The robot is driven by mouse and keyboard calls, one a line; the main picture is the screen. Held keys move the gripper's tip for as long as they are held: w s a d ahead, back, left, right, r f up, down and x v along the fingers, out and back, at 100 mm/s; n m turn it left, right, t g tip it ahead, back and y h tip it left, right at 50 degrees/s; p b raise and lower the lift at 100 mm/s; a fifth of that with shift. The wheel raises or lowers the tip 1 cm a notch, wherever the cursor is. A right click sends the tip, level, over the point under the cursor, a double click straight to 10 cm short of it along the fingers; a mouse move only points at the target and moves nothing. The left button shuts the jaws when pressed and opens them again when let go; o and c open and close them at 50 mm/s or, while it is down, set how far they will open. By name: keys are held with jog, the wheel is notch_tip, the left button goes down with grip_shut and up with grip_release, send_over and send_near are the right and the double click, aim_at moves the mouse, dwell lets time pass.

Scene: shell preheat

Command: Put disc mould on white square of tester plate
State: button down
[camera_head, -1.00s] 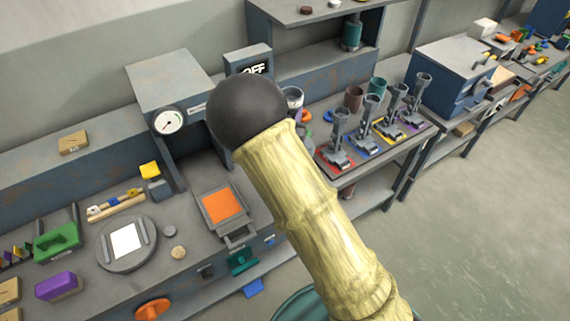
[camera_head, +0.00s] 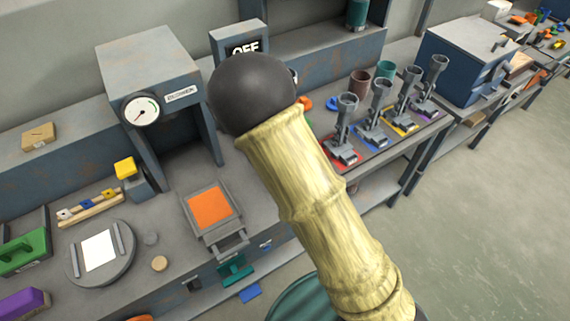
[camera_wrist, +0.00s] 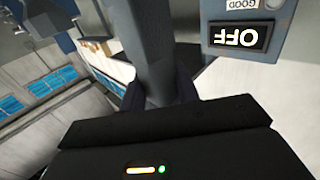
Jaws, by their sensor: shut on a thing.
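The tester plate (camera_head: 83,275) is a round grey disc with two side bars, low left in the head view. Its white square (camera_head: 99,251) is bare. In the wrist view, my gripper (camera_wrist: 158,98) is shut on a grey stem-like thing (camera_wrist: 150,45) between its dark fingers. I cannot tell from its visible part whether this is the disc mould; its far end is unclear. In the head view, my arm and its dark round joint fill the middle, and the gripper and what it holds are hidden.
A gauge machine (camera_head: 150,70) stands behind the plate, near an OFF display (camera_head: 243,46). An orange-topped tray (camera_head: 210,208) and a small tan disc (camera_head: 159,264) lie right of the plate. Several grey stemmed tools (camera_head: 345,130) stand on coloured squares at right.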

jog(key=shift+w+f+p, duration=0.2)
jog(key=shift+f+p, duration=0.4)
jog(key=shift+f, duration=2.3)
jog(key=shift+s+a, duration=0.1)
jog(key=shift+s, duration=0.15)
jog(key=shift+d+f+p, duration=0.2)
jog(key=shift+f+p, duration=0.25)
jog(key=shift+f, duration=1.25)
jog(key=shift+a+f, duration=0.1)
jog(key=shift+f, duration=0.45)
jog(key=c, duration=1)
grip_release()
jog(key=shift+c, duration=0.2)
